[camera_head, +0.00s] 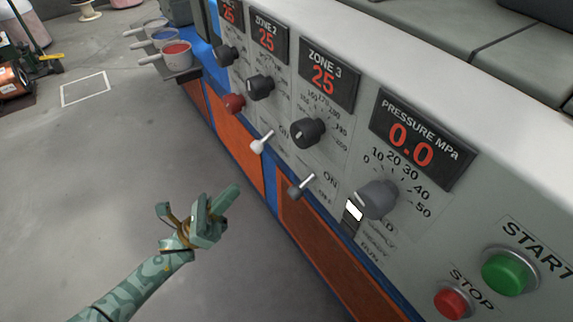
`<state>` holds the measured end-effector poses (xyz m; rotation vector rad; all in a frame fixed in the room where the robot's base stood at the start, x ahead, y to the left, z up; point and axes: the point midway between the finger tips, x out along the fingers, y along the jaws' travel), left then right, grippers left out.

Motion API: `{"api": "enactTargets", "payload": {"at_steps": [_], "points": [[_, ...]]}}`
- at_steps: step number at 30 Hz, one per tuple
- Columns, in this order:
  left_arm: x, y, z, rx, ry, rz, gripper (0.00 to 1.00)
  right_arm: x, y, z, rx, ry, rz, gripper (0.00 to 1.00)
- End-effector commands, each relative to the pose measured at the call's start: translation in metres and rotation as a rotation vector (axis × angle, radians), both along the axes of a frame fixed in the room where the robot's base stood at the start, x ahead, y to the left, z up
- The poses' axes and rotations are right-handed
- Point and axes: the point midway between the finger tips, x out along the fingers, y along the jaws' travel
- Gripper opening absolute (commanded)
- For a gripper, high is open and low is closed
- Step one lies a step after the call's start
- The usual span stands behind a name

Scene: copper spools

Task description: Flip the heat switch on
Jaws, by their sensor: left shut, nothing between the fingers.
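The control panel (345,160) carries two toggle switches with levers. One toggle (262,143) is white and sits under the zone 2 knob, with an ON label beside it. The other toggle (300,187) has a grey base and a pale lever, and sits under the zone 3 knob, also near an ON label. Both levers point up and to the right. I cannot read which one is labelled heat. My left gripper (236,190) is shut and empty, in front of the panel and below the white toggle, apart from both toggles. My right gripper is not in view.
Zone displays (325,77) read 25 and the pressure display (415,140) reads 0.0.

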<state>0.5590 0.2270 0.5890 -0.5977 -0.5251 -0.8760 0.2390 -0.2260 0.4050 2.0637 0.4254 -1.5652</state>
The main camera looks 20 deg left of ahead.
Motion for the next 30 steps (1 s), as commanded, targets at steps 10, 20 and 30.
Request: {"api": "enactTargets", "payload": {"at_steps": [10,20,30], "points": [[0.0,0.0,0.009,0.017,-0.078,0.012,0.0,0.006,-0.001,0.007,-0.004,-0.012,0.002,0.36],[0.012,-0.014,0.028,0.014,-0.08,0.01,0.0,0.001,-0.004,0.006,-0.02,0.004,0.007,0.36],[0.041,-0.047,0.065,0.015,-0.077,0.011,0.0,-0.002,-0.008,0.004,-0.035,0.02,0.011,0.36]]}}
